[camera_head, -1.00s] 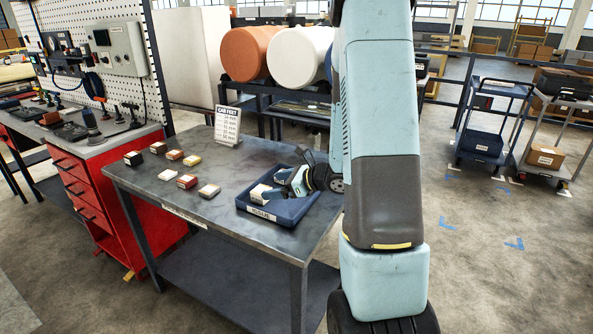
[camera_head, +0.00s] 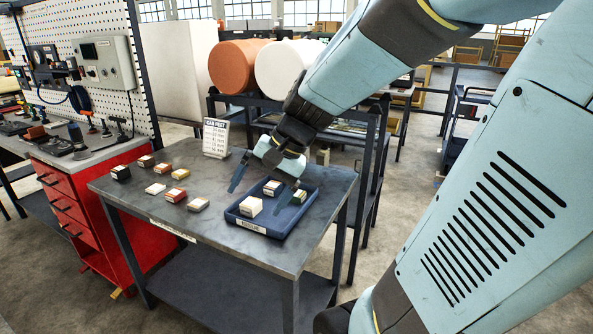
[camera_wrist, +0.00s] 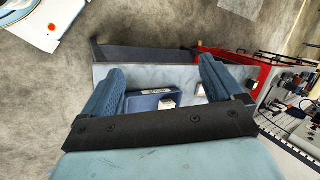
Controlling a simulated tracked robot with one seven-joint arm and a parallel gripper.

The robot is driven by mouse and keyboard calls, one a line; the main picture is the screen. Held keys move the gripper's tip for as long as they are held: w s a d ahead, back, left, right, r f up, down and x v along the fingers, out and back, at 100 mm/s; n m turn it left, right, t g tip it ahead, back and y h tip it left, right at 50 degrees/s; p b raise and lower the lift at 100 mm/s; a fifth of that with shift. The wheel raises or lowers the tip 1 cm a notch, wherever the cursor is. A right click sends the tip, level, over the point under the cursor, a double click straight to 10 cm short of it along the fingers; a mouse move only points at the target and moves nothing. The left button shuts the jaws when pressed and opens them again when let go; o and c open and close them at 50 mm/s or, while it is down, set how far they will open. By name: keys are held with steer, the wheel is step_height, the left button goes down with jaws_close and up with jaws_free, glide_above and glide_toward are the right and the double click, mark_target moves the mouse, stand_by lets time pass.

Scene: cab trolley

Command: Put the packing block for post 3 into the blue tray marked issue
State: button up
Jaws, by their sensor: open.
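The blue tray (camera_head: 237,222) lies at the right of the grey table; its front label is too small to read surely. In it are a cream-topped block (camera_head: 250,206), a second pale block (camera_head: 272,187) and a greenish-sided block (camera_head: 299,196). My gripper (camera_head: 262,198) is open and empty, its fingers spread above the tray and partly covering it. In the wrist view the tray (camera_wrist: 140,103) shows between the fingers (camera_wrist: 160,85). A card (camera_head: 216,138) listing posts and mm values stands behind; its lines are not legible.
Several other blocks stand on the table's left part, among them a black-sided one (camera_head: 121,172) and a red one (camera_head: 175,195). A red drawer bench (camera_head: 85,200) stands at the left. Orange (camera_head: 236,66) and white (camera_head: 287,66) rolls lie on a rack behind.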

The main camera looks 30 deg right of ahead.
steer(key=s+d+r+n+t+h, duration=0.3)
steer(key=s+d+r+n+h, duration=0.2)
steer(key=s+r+n, duration=0.1)
steer(key=shift+s+r+h, duration=0.25)
steer(key=shift+r+h, duration=0.05)
